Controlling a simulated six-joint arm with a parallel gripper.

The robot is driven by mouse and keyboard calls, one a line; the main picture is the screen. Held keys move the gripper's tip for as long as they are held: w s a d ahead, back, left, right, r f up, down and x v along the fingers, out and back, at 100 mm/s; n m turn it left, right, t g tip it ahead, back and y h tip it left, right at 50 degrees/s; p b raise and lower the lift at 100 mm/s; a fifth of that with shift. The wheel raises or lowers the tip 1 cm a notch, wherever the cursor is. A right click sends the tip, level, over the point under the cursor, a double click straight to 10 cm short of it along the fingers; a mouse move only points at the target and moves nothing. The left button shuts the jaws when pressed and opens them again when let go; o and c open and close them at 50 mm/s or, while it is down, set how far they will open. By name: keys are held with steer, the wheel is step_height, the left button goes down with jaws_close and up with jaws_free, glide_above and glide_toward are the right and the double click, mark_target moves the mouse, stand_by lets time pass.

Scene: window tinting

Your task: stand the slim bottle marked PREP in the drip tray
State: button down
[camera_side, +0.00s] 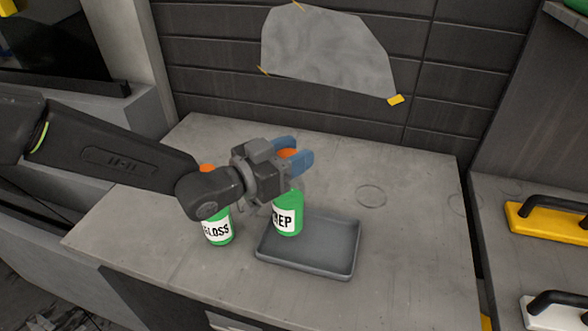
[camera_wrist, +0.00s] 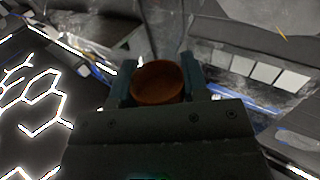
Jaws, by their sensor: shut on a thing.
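The slim green bottle marked PREP (camera_side: 288,215) is upright, its label partly cut off from view by my wrist. My gripper (camera_side: 297,157) is shut around its orange cap; the wrist view shows the round orange cap (camera_wrist: 160,82) between the two fingers. The dark grey drip tray (camera_side: 333,252) lies on the bench. In the side view the bottle's base appears within the tray's back left part; I cannot tell if it touches the tray floor.
A green bottle marked GLOSS (camera_side: 217,228) stands left of the tray, partly behind my wrist. The grey bench (camera_side: 410,240) is clear right of the tray, apart from a faint ring mark (camera_side: 371,196).

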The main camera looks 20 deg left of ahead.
steer(key=shift+f, duration=1.7)
steer(key=c, duration=0.6)
jaws_free()
steer(key=v, duration=1.2)
